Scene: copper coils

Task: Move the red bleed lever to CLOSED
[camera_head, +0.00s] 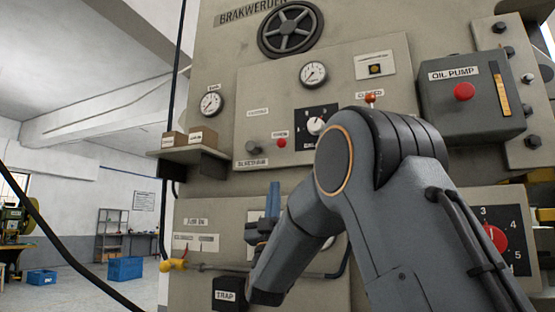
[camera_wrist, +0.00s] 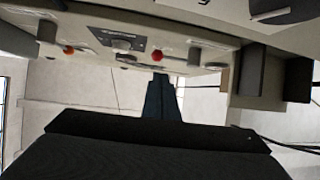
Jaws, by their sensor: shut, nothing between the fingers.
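A small orange-red knob (camera_head: 370,98) stands on the panel's right, just above my arm, beside a partly legible label. It also shows in the wrist view (camera_wrist: 68,50). A thin red piece (camera_head: 186,251) rises by a yellow fitting (camera_head: 173,265) on the lower left pipe. I cannot tell for certain which one is the bleed lever, or its setting. My gripper (camera_head: 272,190) is shut and empty, pointing up in front of the lower panel. In the wrist view its fingertips (camera_wrist: 160,78) are below the panel, apart from the knobs.
The panel also carries a red button (camera_head: 281,143), a selector (camera_head: 316,126) and a dark knob (camera_head: 252,147). A shelf with boxes (camera_head: 192,150) juts out at left. The oil pump box (camera_head: 470,100) juts out at right. Open floor lies far left.

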